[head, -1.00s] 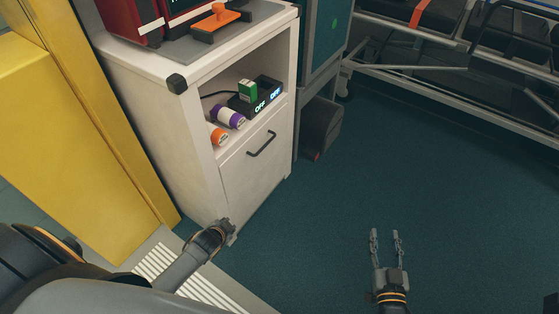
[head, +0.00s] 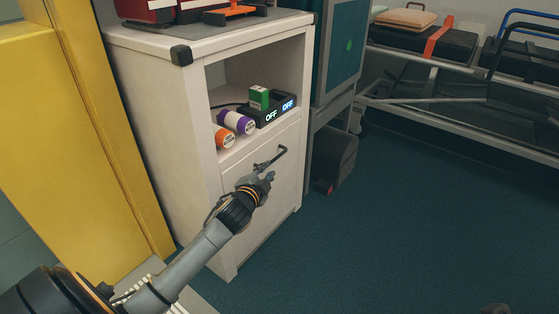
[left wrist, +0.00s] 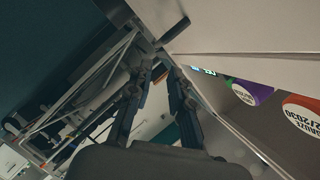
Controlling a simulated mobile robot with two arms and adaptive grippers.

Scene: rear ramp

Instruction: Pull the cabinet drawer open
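The white cabinet (head: 165,130) stands left of centre in the head view. Its drawer front (head: 285,185) sits below an open shelf and looks flush with the frame, so the drawer is closed. A dark bar handle (head: 282,152) is on the drawer's upper part. My left gripper (head: 266,178) is in front of the drawer, at the handle's lower left end. In the left wrist view its two fingers (left wrist: 155,80) are apart with a gap between them. I cannot tell whether they touch the handle. A small dark piece at the head view's bottom right may be my right gripper.
The shelf holds a purple-capped bottle (head: 236,122), an orange-capped bottle (head: 224,138), a green box (head: 259,97) and a black unit with lit OFF labels. A yellow panel (head: 60,130) stands left. A stretcher (head: 450,100) is at the back right.

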